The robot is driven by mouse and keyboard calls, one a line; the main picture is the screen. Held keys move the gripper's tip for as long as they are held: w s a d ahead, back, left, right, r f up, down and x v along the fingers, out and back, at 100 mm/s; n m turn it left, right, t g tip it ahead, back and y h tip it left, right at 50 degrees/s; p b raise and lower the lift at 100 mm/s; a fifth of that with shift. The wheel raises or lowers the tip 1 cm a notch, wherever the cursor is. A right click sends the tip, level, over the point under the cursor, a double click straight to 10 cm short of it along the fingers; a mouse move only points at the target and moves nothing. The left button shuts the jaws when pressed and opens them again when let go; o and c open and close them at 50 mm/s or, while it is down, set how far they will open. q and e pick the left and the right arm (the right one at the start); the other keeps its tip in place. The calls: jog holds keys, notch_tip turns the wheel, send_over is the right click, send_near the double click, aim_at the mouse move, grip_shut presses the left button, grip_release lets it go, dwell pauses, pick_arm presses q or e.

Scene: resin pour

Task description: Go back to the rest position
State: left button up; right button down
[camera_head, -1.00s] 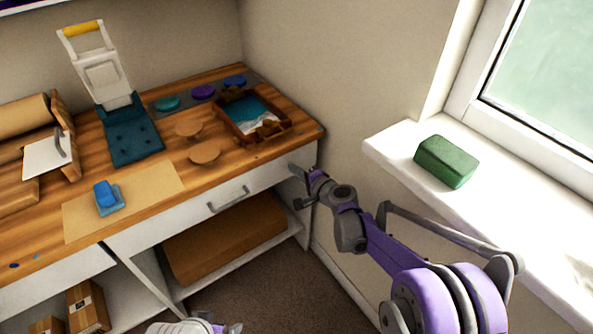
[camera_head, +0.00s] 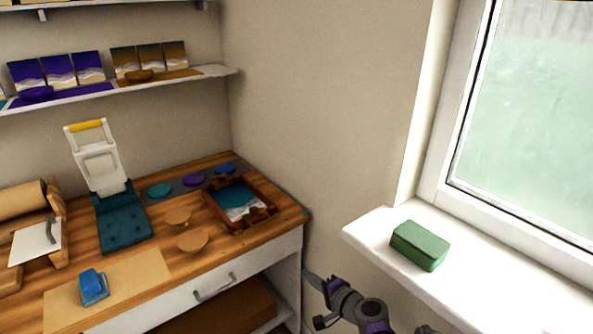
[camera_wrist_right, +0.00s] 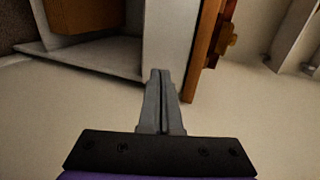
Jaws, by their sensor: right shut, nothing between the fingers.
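My right gripper (camera_head: 318,300) is low in the head view, in front of the right end of the workbench (camera_head: 130,277) and below the windowsill. In the right wrist view its two grey fingers (camera_wrist_right: 161,73) are together with nothing between them. The bench's white side and brown top edge lie beyond the fingertips there. My left gripper is not in the head view.
A green block (camera_head: 420,245) lies on the windowsill (camera_head: 375,232) to the right. On the bench are a wooden tray (camera_head: 268,224) with a teal and white picture, a blue block (camera_head: 93,286), and a white press with a yellow handle (camera_head: 86,126). Wall shelves (camera_head: 215,71) hang above.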

jog(key=s+d+f+n+g+h, duration=0.1)
jog(key=s+d+n+g+h, duration=0.2)
jog(key=s, duration=0.9)
jog(key=s+d+f+n+g+h, duration=0.15)
jog(key=s+d+n+h, duration=0.35)
jog(key=s, duration=0.6)
jog(key=s+d+f+n+g, duration=0.1)
jog(key=s+d+n+g, duration=0.3)
jog(key=s, duration=0.8)
pick_arm(q)
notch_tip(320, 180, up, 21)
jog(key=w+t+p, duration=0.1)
jog(key=p, duration=1.7)
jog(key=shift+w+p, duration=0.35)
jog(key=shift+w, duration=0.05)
pick_arm(e)
notch_tip(320, 180, up, 21)
jog(key=w+d+m+t, duration=0.1)
jog(key=t, duration=0.1)
jog(key=shift+w+d+r, duration=0.2)
jog(key=shift+w, duration=0.15)
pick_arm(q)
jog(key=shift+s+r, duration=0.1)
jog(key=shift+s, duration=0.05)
pick_arm(e)
jog(key=shift+s, duration=0.15)
